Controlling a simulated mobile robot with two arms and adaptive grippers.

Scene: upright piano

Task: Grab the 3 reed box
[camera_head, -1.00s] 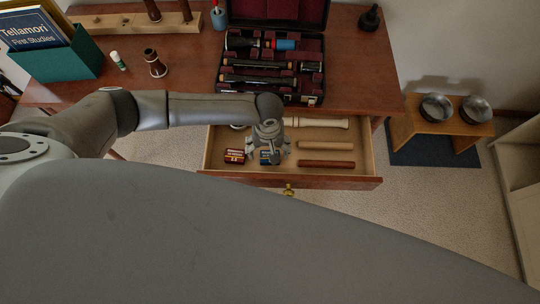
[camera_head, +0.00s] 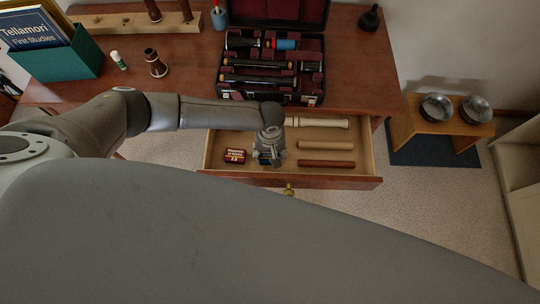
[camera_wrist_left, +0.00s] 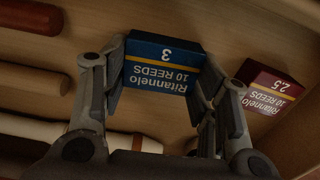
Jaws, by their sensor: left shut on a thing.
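The blue 3 reed box (camera_wrist_left: 163,68) shows in the left wrist view, with "3" and "10 REEDS" on its face. My left gripper (camera_wrist_left: 164,85) is shut on it, one finger at each side. In the head view my left gripper (camera_head: 268,157) is down inside the open drawer (camera_head: 285,180) and hides most of the box. A dark red 2.5 reed box (camera_head: 234,157) lies to the left of it; it also shows in the left wrist view (camera_wrist_left: 266,88), apart from the fingers. My right gripper is not in view.
Wooden rods (camera_head: 326,145) and a cream turned piece (camera_head: 317,122) lie on the drawer's right side. An open instrument case (camera_head: 272,98) stands on the desk (camera_head: 180,95) behind the drawer. A low wooden stand (camera_head: 440,125) holds two metal bowls at the right.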

